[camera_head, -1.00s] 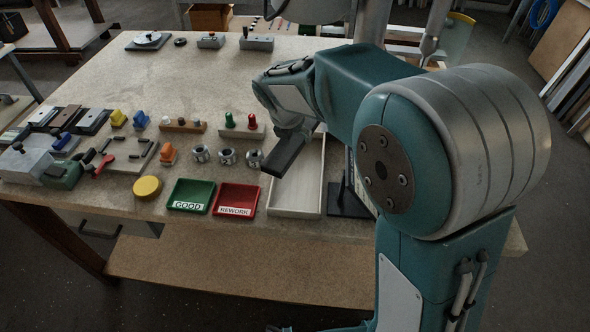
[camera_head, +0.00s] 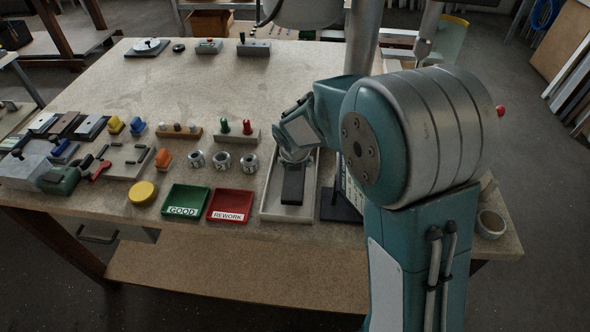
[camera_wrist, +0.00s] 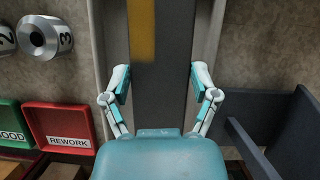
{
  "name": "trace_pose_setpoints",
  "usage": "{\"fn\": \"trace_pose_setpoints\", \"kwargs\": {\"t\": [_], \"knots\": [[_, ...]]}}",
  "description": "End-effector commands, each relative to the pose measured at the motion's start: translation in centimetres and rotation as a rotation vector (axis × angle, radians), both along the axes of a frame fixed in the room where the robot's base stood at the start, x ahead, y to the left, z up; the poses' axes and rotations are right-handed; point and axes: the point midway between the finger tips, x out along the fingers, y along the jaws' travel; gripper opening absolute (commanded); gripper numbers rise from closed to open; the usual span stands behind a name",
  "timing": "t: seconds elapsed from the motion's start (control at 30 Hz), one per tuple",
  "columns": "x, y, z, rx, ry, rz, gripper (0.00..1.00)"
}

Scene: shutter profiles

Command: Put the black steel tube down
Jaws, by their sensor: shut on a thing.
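The black steel tube (camera_head: 292,184) is a dark bar lying lengthwise over the pale long tray (camera_head: 268,212). In the wrist view the tube (camera_wrist: 165,95) runs away from me between my fingers, with a yellow-orange stripe (camera_wrist: 141,30) on it. My gripper (camera_wrist: 159,80) is shut on the tube, one finger at each side. In the head view my gripper (camera_head: 294,157) is at the tube's far end, partly hidden by my wrist. The tube lies between the tray's side walls as seen from above. I cannot tell whether it touches the tray floor.
A red REWORK tray (camera_head: 232,205) and a green GOOD tray (camera_head: 186,201) stand left of the pale tray. A dark stand (camera_head: 340,208) is close on its right. Several numbered metal cylinders (camera_head: 222,161) stand to the left.

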Motion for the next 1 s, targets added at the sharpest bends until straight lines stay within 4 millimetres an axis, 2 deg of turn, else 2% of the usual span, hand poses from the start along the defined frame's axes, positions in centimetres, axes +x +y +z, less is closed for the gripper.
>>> {"fn": "trace_pose_setpoints", "kwargs": {"t": [0.17, 0.37, 0.4, 0.43, 0.87, 1.0], "knots": [[0.0, 0.3, -2.6, -0.003, 0.003, 0.003, 0.16], [0.0, 0.2, -2.7, -0.001, 0.000, 0.002, 0.16], [-0.1, 0.2, -2.8, -0.001, 0.003, 0.001, 0.86], [-0.1, 0.1, -2.8, -0.001, 0.003, 0.001, 0.99], [0.0, 0.2, -2.8, -0.002, 0.002, 0.001, 1.00], [-0.3, 0.2, -2.2, -0.002, 0.001, 0.001, 1.00]]}}
